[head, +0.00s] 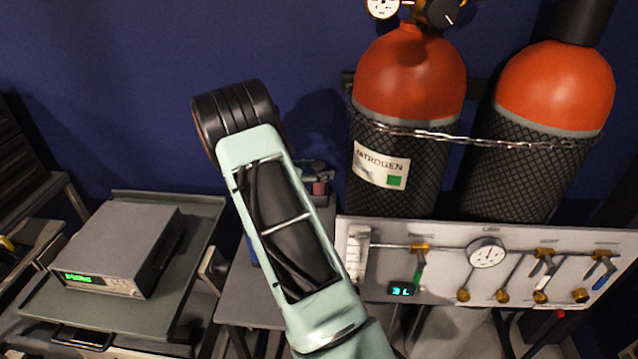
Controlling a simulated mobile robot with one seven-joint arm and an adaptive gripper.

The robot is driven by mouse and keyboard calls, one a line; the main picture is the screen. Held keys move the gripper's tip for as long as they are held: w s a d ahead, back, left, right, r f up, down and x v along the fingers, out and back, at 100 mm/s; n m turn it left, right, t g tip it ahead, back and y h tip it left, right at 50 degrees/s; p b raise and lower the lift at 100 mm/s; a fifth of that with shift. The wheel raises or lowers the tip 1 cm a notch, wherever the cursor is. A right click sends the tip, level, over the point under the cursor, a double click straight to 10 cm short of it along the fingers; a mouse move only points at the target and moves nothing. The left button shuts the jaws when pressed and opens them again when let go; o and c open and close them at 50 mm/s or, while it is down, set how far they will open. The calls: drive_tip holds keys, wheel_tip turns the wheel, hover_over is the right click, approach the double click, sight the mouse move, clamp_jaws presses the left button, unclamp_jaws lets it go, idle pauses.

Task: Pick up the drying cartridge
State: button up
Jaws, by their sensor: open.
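I cannot make out the drying cartridge for certain in the head view. A small dark fitting with a pinkish part (319,187) stands just right of my pale green arm, on or behind a grey bench (245,300). It is partly hidden by the arm, and I cannot tell if it is the cartridge. My arm rises from the bottom middle to a dark joint at upper left. My gripper does not show; it is out of frame or hidden behind the arm.
Two orange-topped gas cylinders (410,75) (556,85) stand chained at the right, one labelled nitrogen. A gauge and valve panel (450,258) is in front of them. A grey instrument (115,250) sits on a green-grey tray (190,290) at left. A blue wall is behind.

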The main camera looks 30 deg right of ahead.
drive_tip(key=shift+w+d+f, duration=0.2)
drive_tip(key=shift+d, duration=0.25)
clamp_jaws()
